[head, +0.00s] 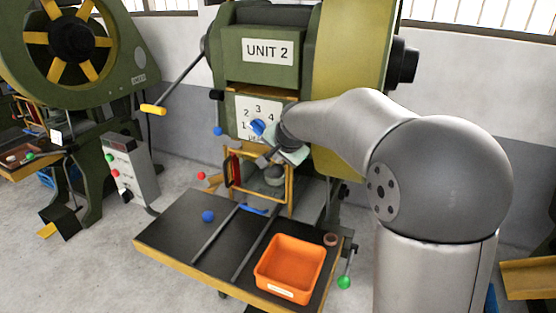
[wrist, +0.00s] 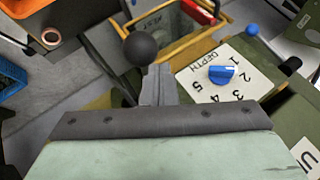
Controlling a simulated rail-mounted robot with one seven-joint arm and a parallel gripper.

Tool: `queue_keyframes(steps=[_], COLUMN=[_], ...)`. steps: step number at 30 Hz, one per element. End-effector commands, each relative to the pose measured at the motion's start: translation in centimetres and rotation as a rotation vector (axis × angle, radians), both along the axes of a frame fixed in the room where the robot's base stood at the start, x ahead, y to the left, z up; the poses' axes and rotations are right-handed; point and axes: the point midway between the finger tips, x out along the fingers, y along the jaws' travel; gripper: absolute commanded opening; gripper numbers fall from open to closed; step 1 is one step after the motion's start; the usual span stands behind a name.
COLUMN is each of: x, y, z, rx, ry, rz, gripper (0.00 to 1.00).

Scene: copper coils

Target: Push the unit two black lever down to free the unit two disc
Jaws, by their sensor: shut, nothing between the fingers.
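The unit two machine is the green press (head: 268,52) in the middle of the head view. In the wrist view a black ball knob (wrist: 140,48) on a dark rod shows just by my fingertips. I cannot tell whether they touch it. I cannot make out for certain which part is the disc.
A yellow guard frame (head: 289,187) stands under the dial. A blue-knobbed lever (head: 217,131) hangs to its left. An orange tray (head: 264,276) and a small reddish ring (head: 331,240) sit at the table's right. A green-knobbed lever (head: 344,282) is at its right edge.

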Motion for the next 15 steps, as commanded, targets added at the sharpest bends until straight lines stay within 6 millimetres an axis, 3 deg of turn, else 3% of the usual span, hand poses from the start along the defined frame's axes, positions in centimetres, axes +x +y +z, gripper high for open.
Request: queue_keyframes(steps=[15], x=[-0.09], y=[-0.01], z=[-0.79], rx=[-0.001], ry=[0.001], rz=[-0.001], gripper=[0.00])
